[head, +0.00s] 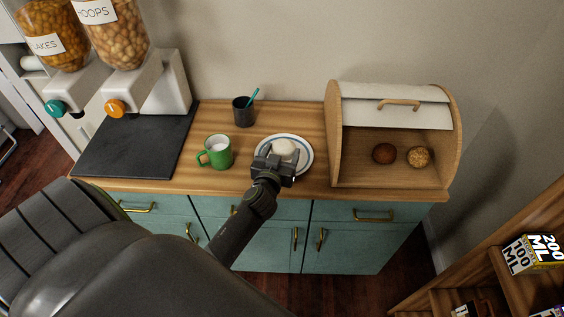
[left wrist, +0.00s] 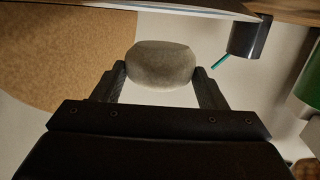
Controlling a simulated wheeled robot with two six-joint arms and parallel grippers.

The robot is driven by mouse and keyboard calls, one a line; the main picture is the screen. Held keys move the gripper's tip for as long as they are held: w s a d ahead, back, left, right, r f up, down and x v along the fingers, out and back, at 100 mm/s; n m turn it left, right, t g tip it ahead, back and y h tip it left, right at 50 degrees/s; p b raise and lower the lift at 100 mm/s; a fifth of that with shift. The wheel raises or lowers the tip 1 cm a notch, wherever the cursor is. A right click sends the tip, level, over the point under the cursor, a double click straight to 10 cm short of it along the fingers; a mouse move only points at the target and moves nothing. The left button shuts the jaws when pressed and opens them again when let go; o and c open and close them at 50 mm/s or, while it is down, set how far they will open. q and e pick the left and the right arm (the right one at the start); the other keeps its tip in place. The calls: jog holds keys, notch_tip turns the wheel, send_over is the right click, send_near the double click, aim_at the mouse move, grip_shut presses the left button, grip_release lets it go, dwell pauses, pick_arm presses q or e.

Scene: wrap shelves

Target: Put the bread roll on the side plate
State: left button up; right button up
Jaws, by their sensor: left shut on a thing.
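The bread roll (head: 284,147) is pale and rounded. My left gripper (head: 277,163) is shut on it and holds it over the white side plate (head: 305,153), which has a blue ring and lies on the wooden counter. In the left wrist view the roll (left wrist: 160,65) sits between the two fingertips of my left gripper (left wrist: 160,78). That view looks upside down, with the plate's edge (left wrist: 165,6) along the top and a gap between it and the roll. My gripper hides the plate's near part in the head view. My right gripper is not in view.
A green mug (head: 218,153) stands left of the plate, and a dark cup (head: 243,115) with a teal stick stands behind. An open bread bin (head: 390,173) with two brown rolls (head: 402,155) is at the right. A dark mat (head: 135,145) and cereal dispensers (head: 118,40) are at the left.

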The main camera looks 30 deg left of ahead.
pick_arm(q)
jog(key=shift+f, duration=0.8)
notch_tip(320, 180, down, 2)
jog(key=shift+f+b, duration=0.15)
jog(key=shift+b, duration=0.6)
jog(key=shift+f, duration=0.3)
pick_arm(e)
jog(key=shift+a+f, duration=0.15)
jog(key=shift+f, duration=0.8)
pick_arm(q)
jog(key=shift+f, duration=0.1)
jog(key=shift+f+b, duration=0.1)
jog(key=shift+b, duration=0.2)
jog(key=o, duration=1)
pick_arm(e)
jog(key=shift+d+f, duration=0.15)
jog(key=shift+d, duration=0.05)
